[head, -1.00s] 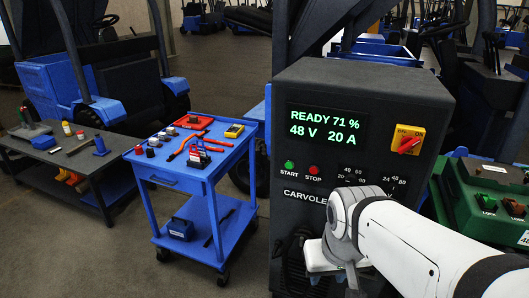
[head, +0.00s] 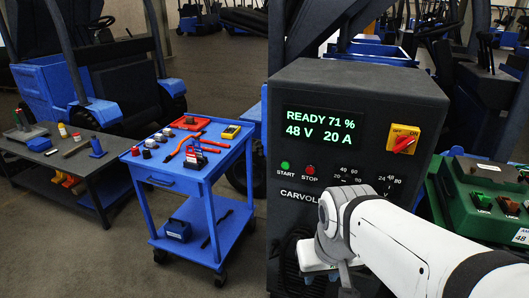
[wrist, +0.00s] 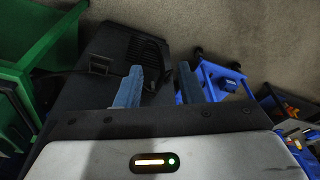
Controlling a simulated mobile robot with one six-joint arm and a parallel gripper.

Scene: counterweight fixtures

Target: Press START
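The green START button (head: 285,166) sits on the front of a dark grey charger (head: 360,90), under its screen (head: 320,127). The screen reads READY 71 %, 48 V, 20 A. The red STOP button (head: 310,170) is just right of START. My white arm reaches in from the lower right, and its wrist is in front of the charger's lower front, below and right of START. My gripper (wrist: 160,82) shows two blue fingers standing apart with nothing between them. The fingertips are hidden in the head view. START is uncovered and untouched.
A red and yellow OFF/ON switch (head: 402,141) is at the charger's upper right. A blue tool cart (head: 170,176) stands to the left, with a dark low table (head: 100,165) beyond it. A green unit (head: 480,200) stands at the right. Bare floor lies between cart and charger.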

